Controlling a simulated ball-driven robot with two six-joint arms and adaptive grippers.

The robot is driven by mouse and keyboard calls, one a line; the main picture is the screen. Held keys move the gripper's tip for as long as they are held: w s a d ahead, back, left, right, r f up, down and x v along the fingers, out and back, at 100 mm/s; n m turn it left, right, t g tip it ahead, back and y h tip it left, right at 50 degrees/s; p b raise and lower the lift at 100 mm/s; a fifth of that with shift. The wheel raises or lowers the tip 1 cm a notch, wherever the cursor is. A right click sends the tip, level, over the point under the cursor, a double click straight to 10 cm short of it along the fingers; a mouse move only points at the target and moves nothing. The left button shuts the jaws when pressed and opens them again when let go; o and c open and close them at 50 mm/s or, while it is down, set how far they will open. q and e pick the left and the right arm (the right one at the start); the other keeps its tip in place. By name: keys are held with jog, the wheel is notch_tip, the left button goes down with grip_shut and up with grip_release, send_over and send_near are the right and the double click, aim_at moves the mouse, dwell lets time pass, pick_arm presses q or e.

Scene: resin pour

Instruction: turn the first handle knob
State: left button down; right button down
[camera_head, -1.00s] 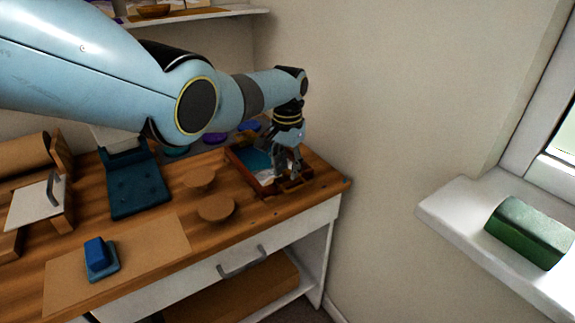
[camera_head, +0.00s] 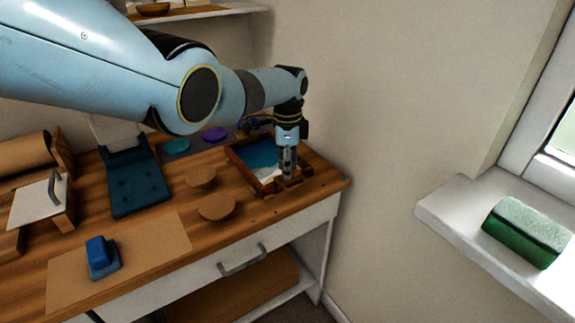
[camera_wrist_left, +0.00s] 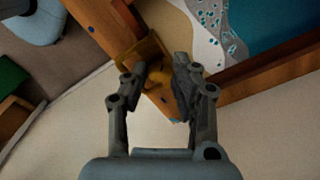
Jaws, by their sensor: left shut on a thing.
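A wooden tray (camera_head: 240,163) with a blue and pale filling lies at the right end of the bench. In the left wrist view its brown rim (camera_wrist_left: 272,72) borders blue (camera_wrist_left: 275,22) and pale, speckled areas. A small yellow-brown knob (camera_wrist_left: 158,74) shows between my left fingers at the tray's end. My left gripper (camera_head: 289,178) points down at the tray's near right end, and it also shows in the left wrist view (camera_wrist_left: 160,80). It is shut on the knob, whose sides are partly hidden by the fingers. My right gripper is in neither view.
Two round wooden pieces (camera_head: 216,207) lie left of the tray. A dark blue padded thing (camera_head: 136,182) and a blue block (camera_head: 99,256) on a brown sheet (camera_head: 160,250) are further left. A wall rises close behind the tray. A green block (camera_head: 525,232) sits on the windowsill.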

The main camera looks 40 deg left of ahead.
pick_arm(q)
jog(key=m, duration=0.4)
jog(key=shift+r+m, duration=0.1)
jog(key=shift+m, duration=2.2)
jog(key=c, duration=1.1)
grip_release()
jog(key=shift+o, duration=0.2)
notch_tip(320, 180, up, 12)
